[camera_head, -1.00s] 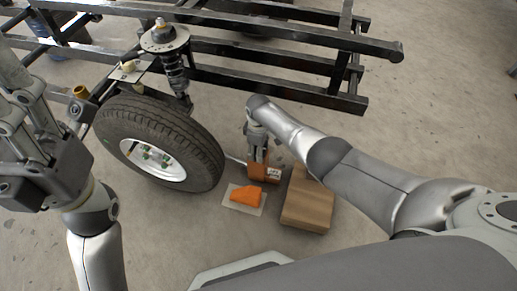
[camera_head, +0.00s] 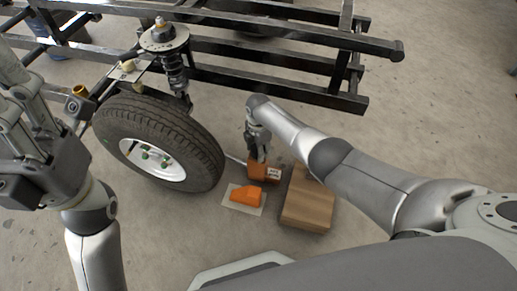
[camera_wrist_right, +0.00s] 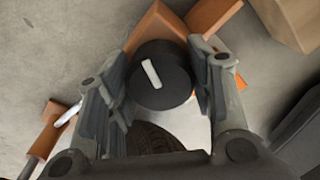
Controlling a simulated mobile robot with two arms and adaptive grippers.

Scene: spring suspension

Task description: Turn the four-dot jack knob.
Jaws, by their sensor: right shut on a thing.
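The orange jack (camera_head: 257,171) stands on the floor just right of the wheel, with a small white label on its side. Its knob (camera_wrist_right: 160,77) is round and black with a white bar on top in the right wrist view. The dots on the label are too small to count. My right gripper (camera_wrist_right: 164,82) reaches down over the jack, one finger on each side of the knob, and is shut on it. It also shows in the head view (camera_head: 257,153). My left gripper (camera_head: 25,110) is raised at the left edge, away from the jack, its fingers partly cut off.
The tyre (camera_head: 190,130) with its white rim stands left of the jack, under a spring strut (camera_head: 173,70) on a black frame (camera_head: 290,75). An orange wedge (camera_head: 245,195) on a pale sheet lies in front. Floor farther right is clear.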

